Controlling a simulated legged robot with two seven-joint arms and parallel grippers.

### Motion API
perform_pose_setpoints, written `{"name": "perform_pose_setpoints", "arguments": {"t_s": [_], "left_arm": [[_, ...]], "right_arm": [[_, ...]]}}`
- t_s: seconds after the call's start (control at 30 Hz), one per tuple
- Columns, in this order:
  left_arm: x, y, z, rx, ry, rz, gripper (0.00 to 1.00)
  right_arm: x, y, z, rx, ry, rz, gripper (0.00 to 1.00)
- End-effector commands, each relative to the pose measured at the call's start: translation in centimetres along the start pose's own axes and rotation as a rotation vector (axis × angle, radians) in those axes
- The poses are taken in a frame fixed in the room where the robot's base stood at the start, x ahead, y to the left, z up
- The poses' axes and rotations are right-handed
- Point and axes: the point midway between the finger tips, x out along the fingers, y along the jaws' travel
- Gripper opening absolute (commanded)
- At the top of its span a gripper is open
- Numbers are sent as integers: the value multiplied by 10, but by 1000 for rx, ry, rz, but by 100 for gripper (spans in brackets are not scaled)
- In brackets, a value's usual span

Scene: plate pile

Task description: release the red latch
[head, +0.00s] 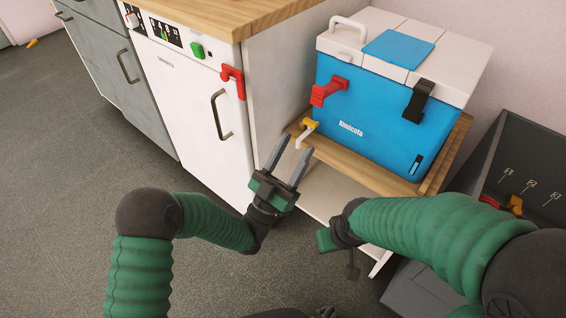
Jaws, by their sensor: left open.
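A blue cooler (340,132) with a white lid stands on a wooden shelf at the right. A red latch (327,92) sticks out on its front left, and a black latch (419,101) sits on its front right. Another red latch (233,79) is on the white dishwasher's top right edge. My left gripper (294,146) is open and empty, its fingers pointing up, in front of the shelf and below the cooler's red latch. My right gripper (334,240) is lower right of it; its fingers do not show clearly.
A small yellow-and-white tap-like piece (307,131) is at the shelf's left end, close to my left fingertips. The white dishwasher (185,95) stands left under a wooden counter. A dark grey bin (520,170) is at the right.

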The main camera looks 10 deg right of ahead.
Motion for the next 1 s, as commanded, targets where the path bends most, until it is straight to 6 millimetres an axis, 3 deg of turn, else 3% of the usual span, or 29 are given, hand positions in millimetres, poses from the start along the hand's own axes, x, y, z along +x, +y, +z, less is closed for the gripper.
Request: {"name": "perform_pose_setpoints", "arguments": {"t_s": [0.03,0.13,0.33,0.83,0.93,1.0], "left_arm": [[-12,0,-2,-2,-7,-3,49],[-40,-3,2,-2,-4,-8,49],[-64,-1,2,0,-2,-3,49],[-64,0,2,5,-16,5,49],[-52,-3,12,41,-142,34,49],[-46,-12,27,91,-330,56,49]], "right_arm": [[-9,0,-2,0,0,0,36],[-2,0,0,0,0,0,36],[-2,0,0,0,0,0,36],[-4,0,-1,0,0,0,36],[-11,0,-2,0,0,0,36],[-19,0,-4,0,0,0,36]]}}
